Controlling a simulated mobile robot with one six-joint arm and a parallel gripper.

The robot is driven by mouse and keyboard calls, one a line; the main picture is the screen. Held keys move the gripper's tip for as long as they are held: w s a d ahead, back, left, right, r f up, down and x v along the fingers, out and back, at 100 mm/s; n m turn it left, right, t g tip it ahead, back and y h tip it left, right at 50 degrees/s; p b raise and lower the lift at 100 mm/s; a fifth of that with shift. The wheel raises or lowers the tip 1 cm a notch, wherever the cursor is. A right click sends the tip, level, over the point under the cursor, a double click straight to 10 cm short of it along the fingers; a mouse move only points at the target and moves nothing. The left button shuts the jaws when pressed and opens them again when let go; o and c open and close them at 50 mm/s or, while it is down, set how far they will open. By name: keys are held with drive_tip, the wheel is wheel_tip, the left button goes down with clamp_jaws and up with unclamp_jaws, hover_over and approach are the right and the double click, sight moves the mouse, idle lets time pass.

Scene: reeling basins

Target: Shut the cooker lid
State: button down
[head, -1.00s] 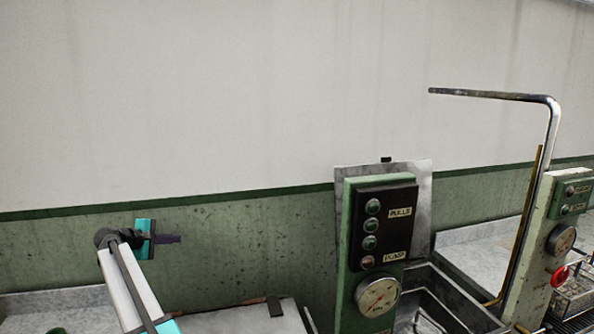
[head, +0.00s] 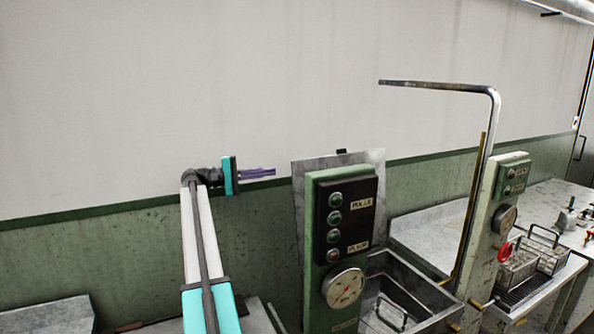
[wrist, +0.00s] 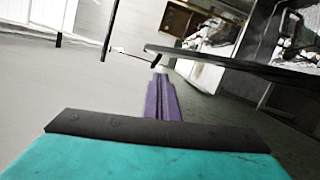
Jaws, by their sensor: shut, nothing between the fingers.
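The cooker lid (head: 285,190) looks like the grey metal sheet standing raised, slightly tilted, behind a green control post. A small black knob or handle (head: 341,151) sits on its top edge. The post hides much of the sheet. My gripper (head: 258,172) is left of the lid, near the height of its upper part, with its purple fingers pointing right. The fingers are shut and empty, and a gap shows between them and the lid. In the wrist view the shut fingers (wrist: 160,98) point ahead; a dark-edged panel (wrist: 240,66) crosses there, and I cannot tell if it is the lid.
The green control post (head: 340,250) with buttons and a gauge stands in front of the lid. A metal basin (head: 415,290) is beside it. A bent pipe (head: 490,130) rises by a second post (head: 495,215). Wire baskets (head: 540,255) stand further right. The wall above is bare.

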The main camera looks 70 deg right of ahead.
sight(298, 168)
drive_tip(key=shift+s+d+r, duration=0.15)
drive_tip(key=shift+s+r, duration=0.1)
drive_tip(key=shift+s, duration=0.3)
drive_tip(key=p+x, duration=0.3)
drive_tip(key=x, duration=0.5)
drive_tip(key=shift+s+r+p, duration=0.1)
drive_tip(key=shift+s+p, duration=0.1)
drive_tip(key=shift+p, duration=0.1)
drive_tip(key=shift+x, duration=0.8)
